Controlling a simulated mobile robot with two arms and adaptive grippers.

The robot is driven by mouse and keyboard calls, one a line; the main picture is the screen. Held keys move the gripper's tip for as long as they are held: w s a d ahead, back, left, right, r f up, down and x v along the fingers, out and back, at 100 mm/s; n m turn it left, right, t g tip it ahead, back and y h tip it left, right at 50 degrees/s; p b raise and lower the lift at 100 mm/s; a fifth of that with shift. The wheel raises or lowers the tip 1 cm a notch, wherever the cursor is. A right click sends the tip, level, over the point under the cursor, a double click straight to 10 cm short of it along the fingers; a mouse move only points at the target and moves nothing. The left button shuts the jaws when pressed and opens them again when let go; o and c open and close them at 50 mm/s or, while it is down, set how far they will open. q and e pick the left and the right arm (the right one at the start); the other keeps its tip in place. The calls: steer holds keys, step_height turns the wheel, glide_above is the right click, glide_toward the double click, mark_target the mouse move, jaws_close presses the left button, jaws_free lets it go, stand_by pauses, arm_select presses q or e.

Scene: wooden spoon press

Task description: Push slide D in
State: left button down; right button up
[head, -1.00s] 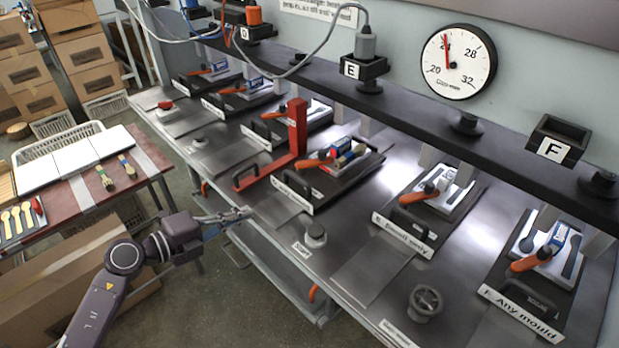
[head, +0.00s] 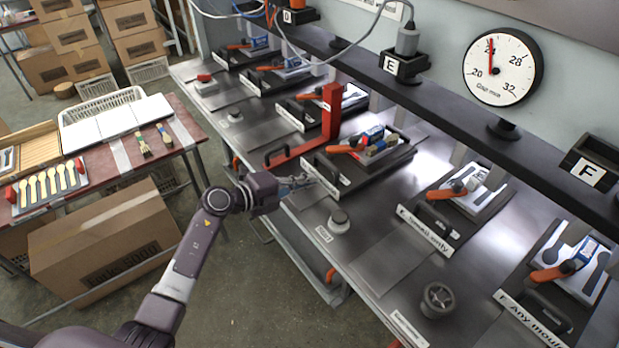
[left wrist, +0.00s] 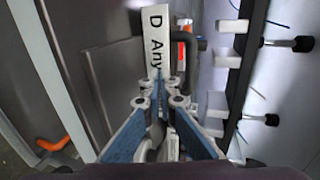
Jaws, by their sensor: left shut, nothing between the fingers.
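Slide D (head: 392,157) is a dark plate on the metal bench with a black handle, a white front label and an orange-handled clamp (head: 346,147). A blue block and a wooden piece lie on it. My left gripper (head: 316,181) is shut and empty at the front edge of slide D, by its label. In the left wrist view the fingertips (left wrist: 160,85) are at the lower end of the label reading "D Any" (left wrist: 157,42), beside the black handle (left wrist: 184,50). I cannot tell whether they touch it. My right gripper is out of view.
A red L-shaped bar (head: 330,115) stands just left of slide D. A round knob (head: 338,221) is on the bench front. Slides E (head: 437,222) and F (head: 533,312) are to the right. A dark shelf with a dial gauge runs behind.

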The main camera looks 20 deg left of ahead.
arm_select(q)
steer(key=shift+w+d, duration=0.25)
steer(key=shift+w, duration=0.05)
glide_toward(352, 160)
steer(key=x, duration=0.4)
steer(key=shift+f, duration=0.25)
steer(key=shift+w+d, duration=0.15)
steer(key=shift+d, duration=0.05)
steer(key=shift+r, duration=0.2)
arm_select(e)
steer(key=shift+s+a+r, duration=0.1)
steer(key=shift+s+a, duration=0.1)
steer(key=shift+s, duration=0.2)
arm_select(q)
steer(key=shift+a, duration=0.1)
